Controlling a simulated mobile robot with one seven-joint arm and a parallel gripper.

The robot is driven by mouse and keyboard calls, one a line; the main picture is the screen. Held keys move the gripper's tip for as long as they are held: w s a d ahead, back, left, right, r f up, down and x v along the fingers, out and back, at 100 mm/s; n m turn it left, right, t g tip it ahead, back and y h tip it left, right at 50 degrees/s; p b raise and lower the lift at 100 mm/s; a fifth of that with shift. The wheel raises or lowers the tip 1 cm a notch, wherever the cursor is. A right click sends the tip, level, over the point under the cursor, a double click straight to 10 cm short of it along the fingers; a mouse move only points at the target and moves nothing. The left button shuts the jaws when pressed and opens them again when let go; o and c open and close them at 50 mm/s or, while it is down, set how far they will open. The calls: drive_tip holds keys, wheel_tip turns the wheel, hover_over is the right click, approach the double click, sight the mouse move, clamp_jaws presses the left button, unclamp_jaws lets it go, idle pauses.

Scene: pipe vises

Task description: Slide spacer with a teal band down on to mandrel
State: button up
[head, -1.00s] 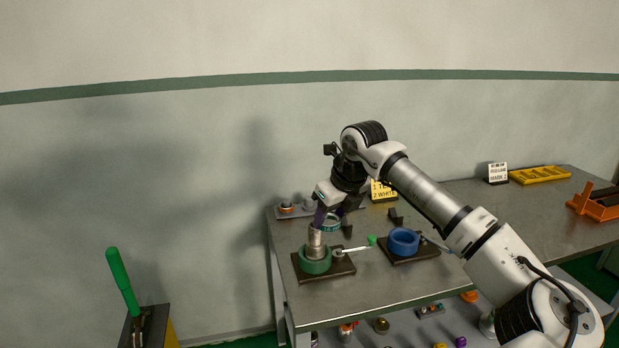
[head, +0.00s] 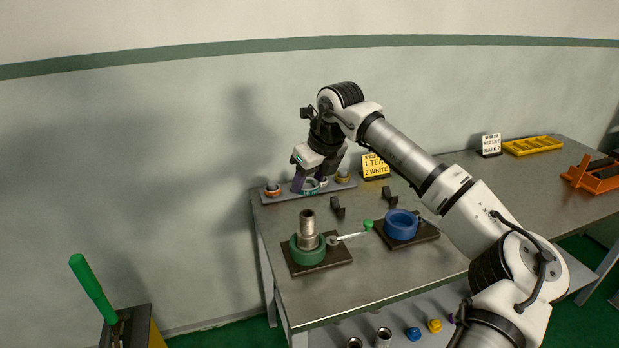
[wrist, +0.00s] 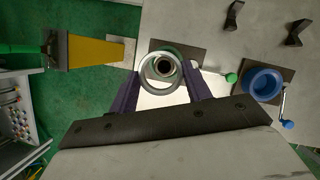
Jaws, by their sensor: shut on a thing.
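My gripper (head: 312,186) is shut on the spacer with a teal band (head: 312,185), a short ring held between the two purple fingers. The mandrel (head: 308,225) is an upright steel pipe standing in a green vise (head: 297,252) on a dark plate. In the head view the spacer shows a little above the mandrel's top, apart from it. In the wrist view the spacer (wrist: 143,76) is seen end-on between the fingertips (wrist: 160,80). The mandrel's open end (wrist: 163,67) shows through its bore, roughly centred. Exact height between them is hard to tell.
A rack (head: 285,195) behind holds orange-banded and yellow-banded parts. A blue vise (head: 400,225) stands to the right, and a green-knobbed handle (head: 350,236) reaches towards it. Black brackets (head: 338,208) stand behind. A sign (head: 375,166) stands at the back.

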sight(312, 217)
drive_tip(key=shift+f, duration=0.1)
drive_tip(key=shift+f+b, duration=2.25)
drive_tip(key=shift+f, duration=0.55)
drive_tip(key=shift+f+b, duration=0.1)
drive_tip(key=shift+b, duration=0.3)
drive_tip(key=shift+f, duration=0.35)
drive_tip(key=shift+f+b, duration=2.45)
drive_tip(key=shift+f, duration=0.5)
drive_tip(key=o, duration=1)
drive_tip(key=shift+r, duration=0.1)
drive_tip(key=shift+o, duration=0.2)
drive_tip(key=v, duration=1.3)
drive_tip(key=shift+r+b, duration=0.35)
drive_tip(key=shift+b, duration=0.05)
drive_tip(key=shift+s+d, duration=0.1)
drive_tip(key=shift+d, duration=0.05)
